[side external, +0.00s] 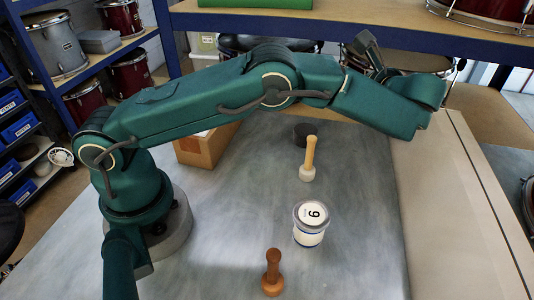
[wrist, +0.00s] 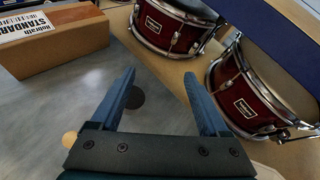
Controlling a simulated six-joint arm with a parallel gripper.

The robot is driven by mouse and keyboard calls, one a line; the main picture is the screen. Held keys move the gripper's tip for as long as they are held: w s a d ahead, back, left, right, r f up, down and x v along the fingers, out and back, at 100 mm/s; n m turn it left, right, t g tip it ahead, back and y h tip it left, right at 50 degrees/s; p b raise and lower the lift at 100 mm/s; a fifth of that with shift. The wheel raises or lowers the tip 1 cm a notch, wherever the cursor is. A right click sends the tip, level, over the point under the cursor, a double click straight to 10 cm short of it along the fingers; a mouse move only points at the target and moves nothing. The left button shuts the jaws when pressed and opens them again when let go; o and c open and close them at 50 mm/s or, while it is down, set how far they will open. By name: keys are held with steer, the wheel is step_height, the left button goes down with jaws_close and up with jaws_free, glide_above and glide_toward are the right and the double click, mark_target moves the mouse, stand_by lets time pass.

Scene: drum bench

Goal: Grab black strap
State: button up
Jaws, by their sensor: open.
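No plainly strap-shaped thing shows. A small dark round object (side external: 303,133) sits on the grey bench top behind the pale mallet; it could be the black strap coiled up, but I cannot tell. In the wrist view a dark disc (wrist: 136,97) shows beside the inner side of the left finger, below and apart from it. My gripper (wrist: 159,74) is open and empty, its two blue-grey fingers spread. In the side view my gripper (side external: 367,50) is high at the upper right, well above the bench, partly hidden by my wrist.
A cardboard box (wrist: 55,42) stands at the bench's back left. A pale wooden mallet (side external: 309,155), a lidded white tub (side external: 310,226) and a brown wooden peg (side external: 272,272) stand on the bench (side external: 365,240). Red drums (wrist: 170,25) lie beyond.

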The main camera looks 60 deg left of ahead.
steer(key=m, duration=0.2)
glide_toward(305, 135)
steer(key=shift+w+a+f+g+y, duration=0.3)
steer(key=shift+w+a+f, duration=0.6)
steer(key=shift+a, duration=0.2)
steer(key=shift+x, duration=3.65)
steer(key=c, duration=1)
